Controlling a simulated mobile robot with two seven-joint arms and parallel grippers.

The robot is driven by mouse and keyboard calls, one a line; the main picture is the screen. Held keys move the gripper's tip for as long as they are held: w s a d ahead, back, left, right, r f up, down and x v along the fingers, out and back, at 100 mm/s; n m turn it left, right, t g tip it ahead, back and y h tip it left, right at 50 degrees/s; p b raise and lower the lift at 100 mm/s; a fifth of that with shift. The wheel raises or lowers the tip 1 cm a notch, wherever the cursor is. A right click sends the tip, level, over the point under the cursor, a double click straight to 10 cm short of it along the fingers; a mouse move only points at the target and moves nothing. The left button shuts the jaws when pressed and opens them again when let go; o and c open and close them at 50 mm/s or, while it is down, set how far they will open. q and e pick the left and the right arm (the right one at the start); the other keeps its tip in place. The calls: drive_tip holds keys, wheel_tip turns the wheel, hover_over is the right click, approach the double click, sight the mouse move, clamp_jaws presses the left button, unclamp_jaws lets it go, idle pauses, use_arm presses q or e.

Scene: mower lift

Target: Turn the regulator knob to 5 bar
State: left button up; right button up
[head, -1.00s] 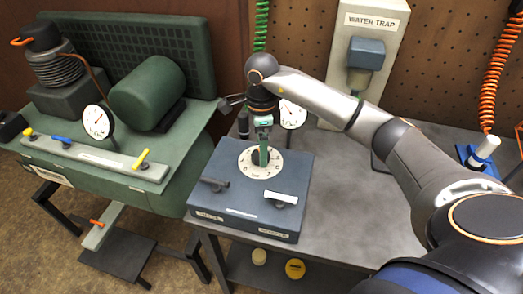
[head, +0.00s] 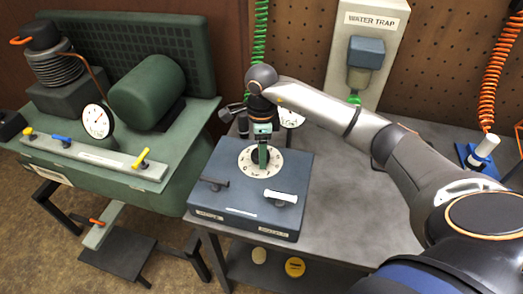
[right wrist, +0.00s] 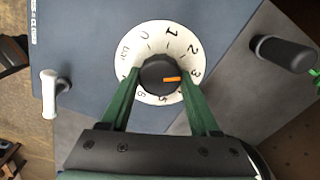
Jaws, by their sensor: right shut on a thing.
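The regulator knob (right wrist: 158,75) is black and round, in the middle of a white dial plate (right wrist: 150,50) with printed numerals. Its orange mark points right in the right wrist view, at about the 3. The 5 is at the dial's lower side there; one finger hides the place of the 4. The dial plate also shows in the head view (head: 246,165), on top of the blue-grey regulator box (head: 240,211). My right gripper (head: 263,160) points down over the dial and is shut on the knob, one green finger on each side. My left gripper is not in view.
A gauge (head: 291,118) behind is partly hidden by my right arm. The green compressor (head: 147,90) is at left. Grey bench top (head: 345,200) is free at right.

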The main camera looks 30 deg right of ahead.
drive_tip(key=c, duration=0.5)
drive_tip(key=shift+m, duration=0.4)
drive_tip(key=m, duration=0.6)
drive_tip(key=shift+r+m, duration=0.1)
drive_tip(key=shift+m, duration=0.2)
drive_tip(key=m, duration=0.5)
drive_tip(key=shift+a+p, duration=0.1)
drive_tip(key=shift+p, duration=0.3)
drive_tip(key=m, duration=0.5)
drive_tip(key=shift+m+p, duration=0.3)
drive_tip(key=shift+p, duration=0.1)
